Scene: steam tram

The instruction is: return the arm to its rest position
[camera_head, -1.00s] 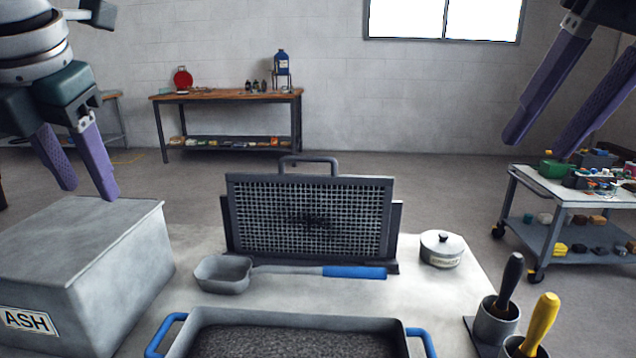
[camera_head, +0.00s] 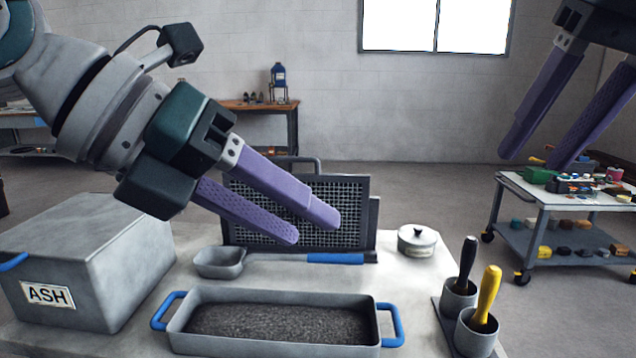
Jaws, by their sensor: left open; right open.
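My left gripper (camera_head: 316,229) comes in from the left, its two purple fingers apart and empty. It hangs in the air in front of the upright mesh screen (camera_head: 345,205) in a dark frame and hides part of it. My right gripper (camera_head: 537,160) is at the upper right, its purple fingers pointing down and apart, with nothing between them. It is in the air, in front of the view of the white-topped cart.
A grey ASH box (camera_head: 95,235) stands at the left. A blue-handled scoop (camera_head: 222,262), a tray of dark grit (camera_head: 180,338), a lidded pot (camera_head: 417,240) and two holders with black (camera_head: 467,262) and yellow (camera_head: 487,292) handles are on the table. A cart (camera_head: 560,197) stands right.

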